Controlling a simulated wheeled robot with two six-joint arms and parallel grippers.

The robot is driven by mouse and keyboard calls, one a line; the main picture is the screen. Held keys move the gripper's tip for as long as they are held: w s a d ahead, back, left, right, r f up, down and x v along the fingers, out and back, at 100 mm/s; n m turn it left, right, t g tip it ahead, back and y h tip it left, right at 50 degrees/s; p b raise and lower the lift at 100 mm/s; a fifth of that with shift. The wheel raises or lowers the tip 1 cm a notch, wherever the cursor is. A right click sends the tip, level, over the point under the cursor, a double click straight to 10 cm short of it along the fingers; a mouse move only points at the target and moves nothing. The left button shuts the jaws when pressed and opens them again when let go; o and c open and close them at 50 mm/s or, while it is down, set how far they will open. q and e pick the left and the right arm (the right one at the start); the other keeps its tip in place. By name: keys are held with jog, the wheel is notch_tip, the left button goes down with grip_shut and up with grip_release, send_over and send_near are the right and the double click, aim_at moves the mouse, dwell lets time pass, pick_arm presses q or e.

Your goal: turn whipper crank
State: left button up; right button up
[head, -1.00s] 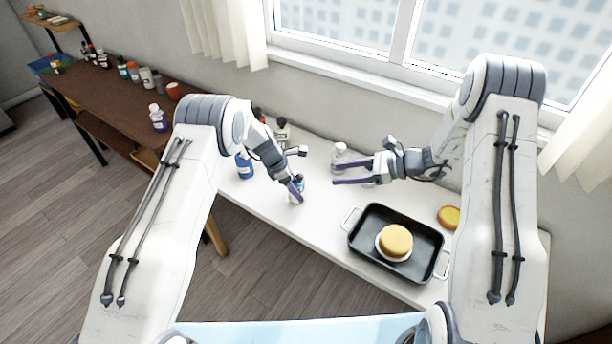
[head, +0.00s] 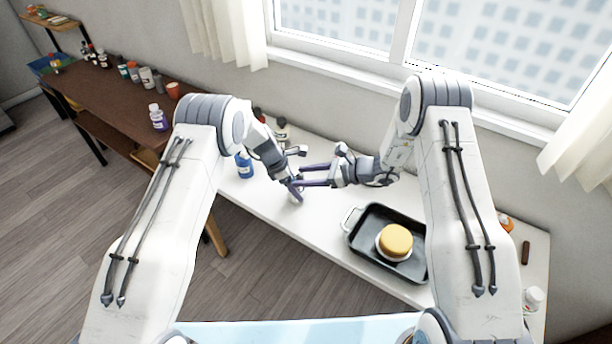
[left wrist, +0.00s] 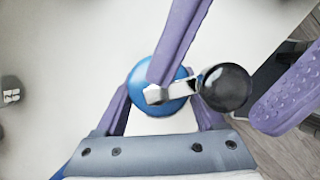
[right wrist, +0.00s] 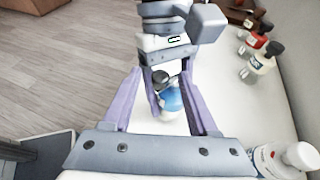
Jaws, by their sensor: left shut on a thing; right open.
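The whipper (left wrist: 148,78) has a round blue top with a metal crank (left wrist: 158,94) ending in a black knob (left wrist: 226,87). It also shows in the right wrist view (right wrist: 172,101), with a pale body below the blue top; in the head view the grippers mostly hide it. My left gripper (head: 296,190) is shut on the whipper, its purple fingers on either side of the body. My right gripper (head: 302,175) is open at the whipper. In the left wrist view one of its fingers passes over the blue top and the other is beyond the knob, so the knob lies between them.
A black tray (head: 352,236) holding a yellow-topped round item (head: 396,240) sits to the right on the white table (head: 322,245). A blue bottle (head: 244,166) and other bottles stand behind and left of my left gripper. A brown side table (head: 100,92) holds several bottles.

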grip_shut()
jog(key=shift+w+d+n+g+y, duration=0.2)
jog(key=shift+d+n+g+y, duration=0.1)
jog(key=shift+n+g, duration=0.45)
jog(key=shift+a, duration=0.1)
grip_release()
jog(key=v, duration=1.2)
jog(key=shift+r, duration=0.1)
